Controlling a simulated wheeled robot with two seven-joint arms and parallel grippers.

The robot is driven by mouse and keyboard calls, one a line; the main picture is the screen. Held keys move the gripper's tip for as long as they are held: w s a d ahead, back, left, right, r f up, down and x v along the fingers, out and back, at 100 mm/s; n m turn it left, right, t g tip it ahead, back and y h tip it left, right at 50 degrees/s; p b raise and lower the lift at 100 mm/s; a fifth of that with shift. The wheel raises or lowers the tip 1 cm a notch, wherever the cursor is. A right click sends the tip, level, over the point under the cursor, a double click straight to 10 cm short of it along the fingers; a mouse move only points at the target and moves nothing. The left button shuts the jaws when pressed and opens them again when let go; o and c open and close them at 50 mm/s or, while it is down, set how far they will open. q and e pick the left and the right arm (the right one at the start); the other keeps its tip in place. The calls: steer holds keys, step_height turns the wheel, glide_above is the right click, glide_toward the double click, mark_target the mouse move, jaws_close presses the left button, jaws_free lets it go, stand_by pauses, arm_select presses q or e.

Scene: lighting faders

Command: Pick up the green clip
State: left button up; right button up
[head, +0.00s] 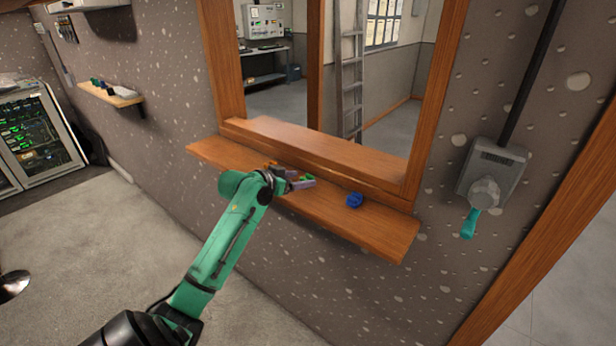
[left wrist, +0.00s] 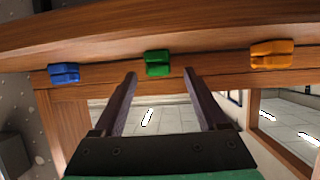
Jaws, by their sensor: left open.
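The green clip (head: 308,177) lies on the wooden ledge below the window opening, partly hidden by my left gripper in the head view. My left gripper (head: 301,182) is open and empty, close to the green clip. In the left wrist view the green clip (left wrist: 158,63) sits just beyond the fingertips and roughly centred between the two fingers of the left gripper (left wrist: 160,73). I cannot tell whether the fingers touch it. My right gripper is not in view.
A blue clip (head: 354,200) and an orange clip (head: 270,164) lie on the same ledge (head: 385,232), either side of the green one. The window frame (head: 320,150) rises behind. A grey wall box (head: 492,172) with a teal handle hangs at the right.

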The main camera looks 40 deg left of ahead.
mark_target(309, 177)
arm_select(q)
steer(key=p+x, duration=0.1)
steer(key=x, duration=0.1)
steer(key=p+x, duration=0.1)
steer(key=x, duration=0.1)
steer(key=shift+w+r, duration=0.15)
steer(key=shift+r, duration=0.05)
steer(key=shift+w+d+f, duration=0.15)
steer(key=shift+w+f, duration=0.1)
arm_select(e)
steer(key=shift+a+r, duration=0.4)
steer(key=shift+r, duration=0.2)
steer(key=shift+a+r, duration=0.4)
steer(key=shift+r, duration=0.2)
arm_select(q)
steer(key=c, duration=1)
jaws_close()
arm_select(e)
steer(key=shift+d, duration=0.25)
